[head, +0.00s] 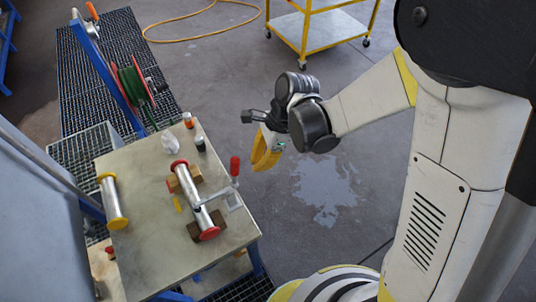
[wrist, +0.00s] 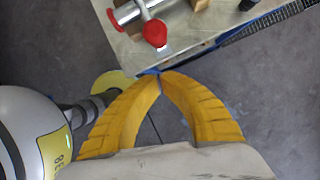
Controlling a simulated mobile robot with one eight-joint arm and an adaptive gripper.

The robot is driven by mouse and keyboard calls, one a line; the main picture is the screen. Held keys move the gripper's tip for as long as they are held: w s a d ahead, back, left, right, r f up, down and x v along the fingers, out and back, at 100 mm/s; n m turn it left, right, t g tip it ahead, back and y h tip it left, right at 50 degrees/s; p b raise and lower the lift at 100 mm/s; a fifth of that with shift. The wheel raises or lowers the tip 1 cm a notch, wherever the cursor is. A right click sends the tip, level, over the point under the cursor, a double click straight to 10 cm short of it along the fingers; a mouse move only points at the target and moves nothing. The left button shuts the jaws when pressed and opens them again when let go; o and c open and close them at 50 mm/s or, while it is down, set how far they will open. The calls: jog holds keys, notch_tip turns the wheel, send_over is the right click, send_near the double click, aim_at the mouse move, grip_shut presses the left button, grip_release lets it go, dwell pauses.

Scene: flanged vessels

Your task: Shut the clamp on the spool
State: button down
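The spool (head: 196,200) is a silver pipe with red end flanges, lying across wooden blocks on the table. The clamp (head: 232,200) sits at its right side, near the table's right edge, with its red handle (head: 235,166) standing upright. I cannot tell whether its jaw touches the pipe. In the wrist view the red handle end (wrist: 155,33) shows just beyond my fingertips, with part of the spool (wrist: 128,13) behind it. My gripper (head: 265,152) is above and right of the handle, apart from it. Its yellow fingers (wrist: 160,74) meet at the tips with nothing between them.
A second pipe with yellow ends (head: 112,203) lies at the table's left. Small bottles (head: 188,120) and a white crumpled item (head: 170,142) stand at the back. A hose reel (head: 133,84) and yellow cart (head: 318,28) are farther off. Floor right of the table is clear.

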jog(key=shift+s+a+r, duration=0.15)
jog(key=shift+s+a, duration=0.05)
jog(key=shift+a, duration=0.4)
jog(key=shift+s+a+r, duration=0.1)
jog(key=shift+s+a, duration=0.05)
jog(key=shift+a, duration=0.4)
jog(key=shift+s+a+r+b, duration=0.3)
jog(key=shift+s+a+b, duration=0.15)
jog(key=shift+a, duration=0.25)
jog(key=shift+w+d, duration=0.1)
jog(key=shift+d, duration=0.05)
jog(key=d+f+p+v, duration=0.1)
jog(key=d+p+v, duration=0.1)
jog(key=v, duration=0.9)
jog(key=shift+w+d, duration=0.2)
jog(key=shift+d, duration=0.1)
jog(key=shift+r, duration=0.1)
